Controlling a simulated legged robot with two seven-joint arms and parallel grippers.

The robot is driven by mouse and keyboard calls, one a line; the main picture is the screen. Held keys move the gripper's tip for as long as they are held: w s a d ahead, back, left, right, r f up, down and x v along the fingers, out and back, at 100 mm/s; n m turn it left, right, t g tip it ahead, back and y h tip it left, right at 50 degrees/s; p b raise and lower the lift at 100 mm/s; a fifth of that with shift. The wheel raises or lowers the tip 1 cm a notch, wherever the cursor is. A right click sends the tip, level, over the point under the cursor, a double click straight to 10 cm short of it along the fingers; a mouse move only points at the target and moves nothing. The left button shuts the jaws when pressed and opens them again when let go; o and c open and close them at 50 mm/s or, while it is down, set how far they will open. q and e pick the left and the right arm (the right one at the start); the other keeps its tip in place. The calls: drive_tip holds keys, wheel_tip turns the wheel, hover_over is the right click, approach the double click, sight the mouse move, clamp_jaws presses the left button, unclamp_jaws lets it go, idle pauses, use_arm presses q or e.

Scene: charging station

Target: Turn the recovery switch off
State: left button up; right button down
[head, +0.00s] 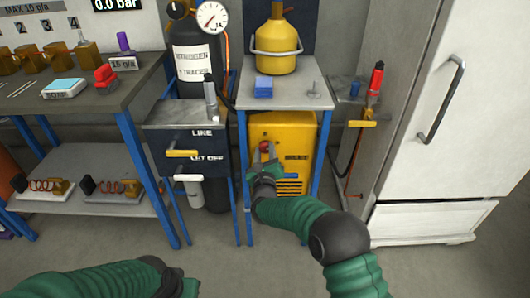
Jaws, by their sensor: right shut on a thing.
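A yellow recovery machine (298,132) stands on the lower level under a small blue-legged table. A red switch knob (265,146) is on its front face, partly covered by my gripper. My right gripper (264,154) is at this knob, with its fingers shut on it. The knob's exact angle is too small to tell.
A yellow tank (277,45) and a blue block (264,87) stand on the small table (290,98) above the machine. A nitrogen cylinder (194,60) is left, a white fridge (455,110) right. A workbench (90,95) fills the left. The front floor is clear.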

drive_tip(key=n, duration=0.3)
drive_tip(key=shift+a+f+n, duration=0.1)
drive_tip(key=shift+a+n, duration=0.05)
drive_tip(key=shift+n, duration=0.25)
drive_tip(key=n+p, duration=0.1)
drive_tip(key=n, duration=0.2)
drive_tip(key=shift+n, duration=0.3)
drive_tip(key=n+p, duration=0.1)
drive_tip(key=n, duration=0.3)
drive_tip(key=shift+s+a+f+p, duration=0.1)
drive_tip(key=shift+a+f+p, duration=0.05)
drive_tip(key=shift+p, duration=0.2)
drive_tip(key=n+p, duration=0.1)
drive_tip(key=n, duration=0.2)
drive_tip(key=shift+f+n, duration=0.15)
drive_tip(key=shift+n, duration=0.45)
drive_tip(key=shift+f, duration=0.15)
drive_tip(key=c, duration=1)
unclamp_jaws()
drive_tip(key=shift+c, duration=0.2)
drive_tip(key=shift+o, duration=0.7)
drive_tip(key=shift+r, duration=0.2)
